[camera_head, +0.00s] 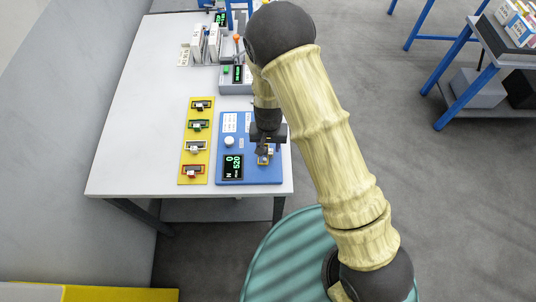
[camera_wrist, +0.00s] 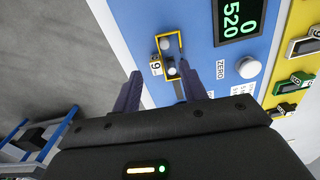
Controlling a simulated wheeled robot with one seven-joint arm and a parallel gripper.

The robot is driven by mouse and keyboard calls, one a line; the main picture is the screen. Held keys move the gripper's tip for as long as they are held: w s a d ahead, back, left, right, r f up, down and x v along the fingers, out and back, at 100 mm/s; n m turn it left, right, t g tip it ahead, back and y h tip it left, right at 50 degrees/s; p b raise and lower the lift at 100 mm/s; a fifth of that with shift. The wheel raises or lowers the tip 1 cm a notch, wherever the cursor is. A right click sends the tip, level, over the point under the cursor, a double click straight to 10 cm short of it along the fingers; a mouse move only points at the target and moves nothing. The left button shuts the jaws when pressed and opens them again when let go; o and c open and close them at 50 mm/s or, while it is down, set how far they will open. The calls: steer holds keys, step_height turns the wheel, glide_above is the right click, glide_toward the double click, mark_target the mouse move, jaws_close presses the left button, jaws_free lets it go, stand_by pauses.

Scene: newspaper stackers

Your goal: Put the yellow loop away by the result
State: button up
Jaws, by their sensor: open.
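The yellow loop (camera_wrist: 159,44) is a thin rectangular frame around a round post on the blue test panel (camera_head: 232,144). A small white tag with a digit is beside it. In the head view the loop (camera_head: 270,156) is partly hidden by my gripper (camera_head: 264,150). In the wrist view my gripper (camera_wrist: 163,88) is open. Its fingers point toward the loop, one on each side of its lower end. I cannot tell whether they touch it. The panel's dark display (camera_wrist: 238,18) shows 0 and 520 in green, with a white ZERO button (camera_wrist: 248,67) beside it.
A grey device (camera_head: 230,87) with green-lit display and white binders (camera_head: 206,42) stand farther back. The white table (camera_head: 150,120) is clear at left.

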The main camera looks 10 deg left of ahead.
mark_target(270, 153)
steer(key=f+b, duration=0.2)
steer(key=f, duration=0.1)
steer(key=f+b, duration=0.1)
steer(key=b, duration=0.1)
steer(key=shift+w+d+f, duration=0.2)
steer(key=shift+d+f, duration=0.15)
steer(key=shift+a+f, duration=0.1)
steer(key=shift+f, duration=0.2)
steer(key=shift+s+r, duration=0.1)
jaws_close()
